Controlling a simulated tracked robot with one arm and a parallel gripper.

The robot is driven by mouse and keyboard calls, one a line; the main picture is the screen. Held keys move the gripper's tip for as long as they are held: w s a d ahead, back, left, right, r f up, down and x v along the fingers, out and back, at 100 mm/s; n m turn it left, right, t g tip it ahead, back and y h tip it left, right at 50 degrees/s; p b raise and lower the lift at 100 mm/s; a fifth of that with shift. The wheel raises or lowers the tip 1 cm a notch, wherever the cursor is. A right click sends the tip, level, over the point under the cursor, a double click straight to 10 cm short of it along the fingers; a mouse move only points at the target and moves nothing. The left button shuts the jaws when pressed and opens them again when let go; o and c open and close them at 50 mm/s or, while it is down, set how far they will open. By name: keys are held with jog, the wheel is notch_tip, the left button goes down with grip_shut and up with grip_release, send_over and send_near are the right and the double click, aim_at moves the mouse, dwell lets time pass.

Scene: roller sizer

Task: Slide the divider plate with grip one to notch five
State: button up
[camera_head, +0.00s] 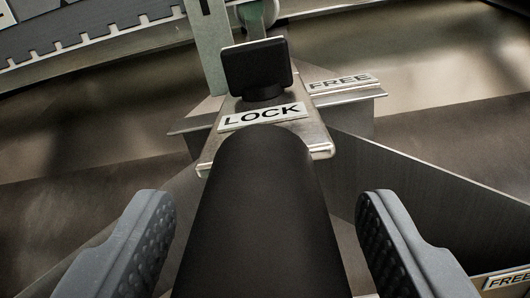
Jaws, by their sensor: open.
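A thick black grip (260,225) points toward the camera in the lower middle. It lies between the two grey ribbed fingers of my gripper (265,208); the fingers are open, with a visible gap on each side of the grip. No number shows on the grip. Behind it is a metal bracket with a LOCK label (263,116) and a FREE label (340,83). A black lever knob (258,68) stands behind the LOCK label. The thin metal divider plate (410,185) runs from the bracket to the lower right. No notch numbers are readable.
A notched metal rail (95,48) crosses the top left. A pale upright strip (208,45) stands behind the knob. Another FREE label (507,281) shows at the bottom right corner, close to my right finger. Bare metal surfaces lie to both sides.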

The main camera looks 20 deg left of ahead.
jog(key=shift+w+a, duration=0.15)
jog(key=shift+w, duration=0.65)
